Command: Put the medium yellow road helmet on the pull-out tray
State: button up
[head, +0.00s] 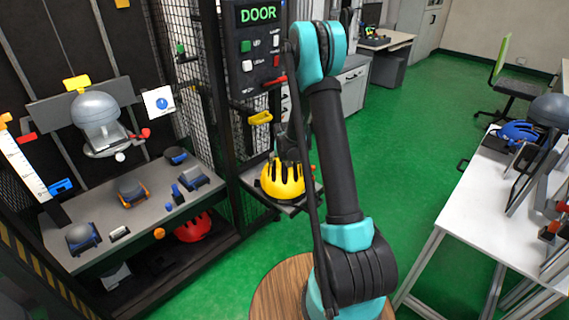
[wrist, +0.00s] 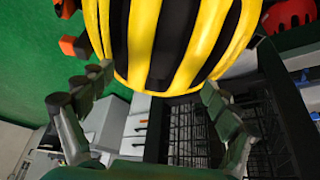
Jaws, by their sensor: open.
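The yellow road helmet (head: 282,181) with black vents is upright at the small grey pull-out tray (head: 250,181) beside the tower's door post. It appears to rest on the tray, though its underside contact is hard to see. In the wrist view the helmet (wrist: 180,40) fills the top middle. My gripper (head: 288,150) is just above and behind the helmet in the head view, partly hidden by my arm. In the wrist view its fingers (wrist: 150,85) are spread apart, one on each side of the helmet's near edge, with nothing clamped between them.
The DOOR control panel (head: 258,50) stands above the tray. A white table (head: 500,185) with a blue helmet (head: 520,132) stands right. Green floor between is clear.

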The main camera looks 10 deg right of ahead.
jog(key=d+v, duration=0.1)
jog(key=v, duration=1.1)
jog(key=s+d+r+n, duration=0.1)
jog(key=s, duration=1.6)
jog(key=s+d+r+g, duration=0.1)
jog(key=s, duration=1.6)
jog(key=shift+r+n+y, duration=0.3)
jog(key=shift+n+y, duration=0.1)
jog(key=shift+a, duration=0.15)
